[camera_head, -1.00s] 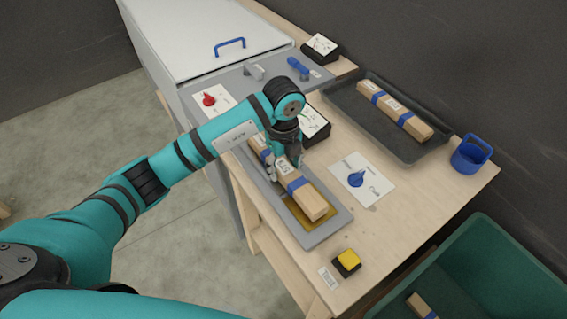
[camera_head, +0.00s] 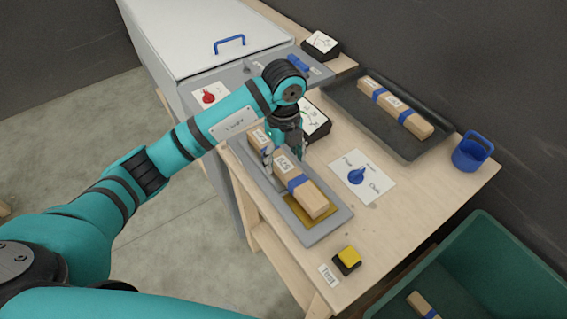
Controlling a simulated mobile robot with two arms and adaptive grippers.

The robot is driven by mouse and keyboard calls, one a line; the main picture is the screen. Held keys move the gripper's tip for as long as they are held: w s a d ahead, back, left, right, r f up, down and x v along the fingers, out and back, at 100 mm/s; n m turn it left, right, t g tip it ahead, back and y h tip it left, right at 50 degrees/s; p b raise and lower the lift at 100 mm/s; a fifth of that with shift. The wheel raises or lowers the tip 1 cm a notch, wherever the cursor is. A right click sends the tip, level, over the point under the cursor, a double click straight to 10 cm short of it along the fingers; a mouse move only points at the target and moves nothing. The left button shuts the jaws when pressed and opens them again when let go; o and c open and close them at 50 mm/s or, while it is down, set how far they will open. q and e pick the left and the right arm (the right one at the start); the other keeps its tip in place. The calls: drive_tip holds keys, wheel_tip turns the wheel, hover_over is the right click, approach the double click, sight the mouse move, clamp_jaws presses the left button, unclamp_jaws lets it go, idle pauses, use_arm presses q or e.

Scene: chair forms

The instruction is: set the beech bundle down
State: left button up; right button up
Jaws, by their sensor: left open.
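The beech bundle (camera_head: 312,197), a long pale wooden block with blue bands and white labels, lies lengthwise on a grey tray (camera_head: 336,226) with a yellow patch near its front end. My left gripper (camera_head: 284,160) is open, pointing down just over the bundle, its fingers either side of it. The gripper and wrist hide part of the bundle's middle. I cannot tell whether a finger still touches it. My right gripper is not in view.
A dark tray (camera_head: 345,112) holds a similar bundle (camera_head: 396,108). A blue cup-like holder (camera_head: 471,153), a card with a blue knob (camera_head: 357,176) and a yellow button (camera_head: 348,257) stand on the table. A green bin (camera_head: 478,235) is at lower right.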

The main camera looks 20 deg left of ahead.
sight(283, 163)
use_arm(q)
wheel_tip(283, 163, up, 10)
drive_tip(key=shift+f, duration=0.2)
